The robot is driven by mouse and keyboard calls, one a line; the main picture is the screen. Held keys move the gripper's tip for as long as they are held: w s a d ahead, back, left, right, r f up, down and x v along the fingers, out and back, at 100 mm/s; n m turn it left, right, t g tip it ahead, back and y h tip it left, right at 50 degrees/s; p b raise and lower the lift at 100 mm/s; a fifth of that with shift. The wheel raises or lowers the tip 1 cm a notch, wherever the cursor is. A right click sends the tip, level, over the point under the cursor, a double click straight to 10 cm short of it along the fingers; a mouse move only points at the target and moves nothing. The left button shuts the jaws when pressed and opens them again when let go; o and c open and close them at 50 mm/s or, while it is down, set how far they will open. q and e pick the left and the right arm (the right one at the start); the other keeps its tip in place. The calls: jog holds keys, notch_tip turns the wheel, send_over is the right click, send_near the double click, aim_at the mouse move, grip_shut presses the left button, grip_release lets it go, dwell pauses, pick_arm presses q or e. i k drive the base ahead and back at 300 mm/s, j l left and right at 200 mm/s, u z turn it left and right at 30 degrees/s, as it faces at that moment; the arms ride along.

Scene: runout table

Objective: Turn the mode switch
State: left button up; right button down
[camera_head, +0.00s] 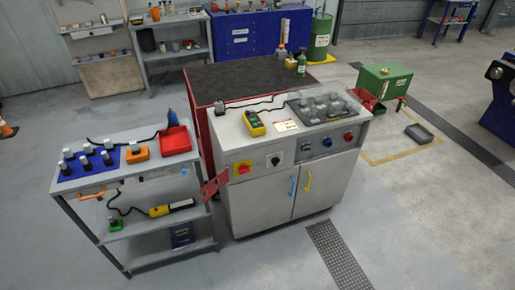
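A grey cabinet (262,205) stands in the middle of the view, with a row of controls along its upper front. A black rotary knob on a white plate (275,160) sits near the middle of that row and looks like the mode switch. Its pointer direction is too small to tell. Neither of my grippers is in view.
A grey cart (150,180) with blue and red trays stands close left of the cabinet. A red panel (214,184) sticks out between them. A yellow meter (254,123) lies on the cabinet top. The floor in front (400,230) is clear.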

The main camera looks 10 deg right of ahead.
aim_at(275, 161)
jog(key=i+l+u, duration=0.15)
jog(key=i+l, duration=0.5)
jog(key=i+l+u, duration=0.15)
jog(key=i+l, duration=0.45)
jog(key=l, duration=0.15)
